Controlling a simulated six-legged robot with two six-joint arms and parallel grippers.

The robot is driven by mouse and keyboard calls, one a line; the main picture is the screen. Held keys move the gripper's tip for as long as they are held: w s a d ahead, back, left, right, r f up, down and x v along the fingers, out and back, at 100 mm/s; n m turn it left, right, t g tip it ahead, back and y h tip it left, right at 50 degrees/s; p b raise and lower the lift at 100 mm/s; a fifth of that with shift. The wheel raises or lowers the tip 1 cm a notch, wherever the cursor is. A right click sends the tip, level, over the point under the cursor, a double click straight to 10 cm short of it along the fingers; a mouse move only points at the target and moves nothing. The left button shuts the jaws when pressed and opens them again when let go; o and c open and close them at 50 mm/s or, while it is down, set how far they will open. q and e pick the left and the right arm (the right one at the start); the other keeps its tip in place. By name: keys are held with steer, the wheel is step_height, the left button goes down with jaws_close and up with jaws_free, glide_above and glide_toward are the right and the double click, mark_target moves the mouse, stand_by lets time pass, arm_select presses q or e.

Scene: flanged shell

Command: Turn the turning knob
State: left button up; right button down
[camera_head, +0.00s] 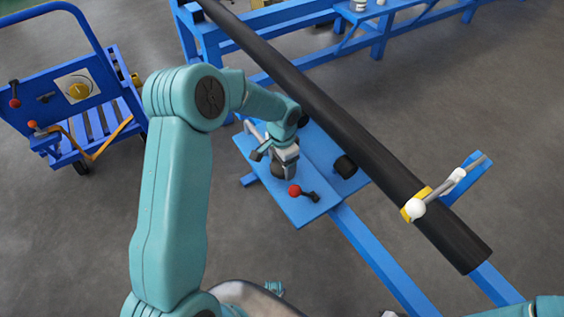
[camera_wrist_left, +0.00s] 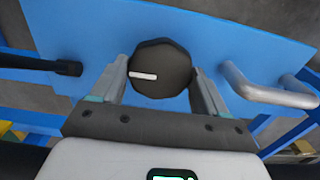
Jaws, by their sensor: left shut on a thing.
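The turning knob (camera_wrist_left: 162,68) is dark, many-sided and has a white pointer line. In the left wrist view it sits on a blue panel (camera_wrist_left: 230,42), between the two fingers of my left gripper (camera_wrist_left: 160,82). The fingers are shut on its sides, and the white line points to the left. In the head view my left gripper (camera_head: 284,160) reaches down onto the blue panel and mostly hides the knob. My right gripper is not in view; only a bit of teal arm shows at the lower right.
A red-balled lever (camera_head: 295,191) and a black knob (camera_head: 345,166) flank the gripper on the panel. A grey bar handle (camera_wrist_left: 265,90) stands close on the right in the wrist view. A long black pipe (camera_head: 340,125) runs behind. A blue cart (camera_head: 75,90) stands left.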

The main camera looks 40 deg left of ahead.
mark_target(281, 166)
arm_select(q)
steer(key=o, duration=1.1)
steer(key=shift+c, duration=0.2)
steer(key=shift+r, duration=0.15)
step_height(281, 166, up, 16)
steer(key=p, duration=0.2)
steer(key=shift+p, duration=0.35)
steer(key=shift+s, duration=0.1)
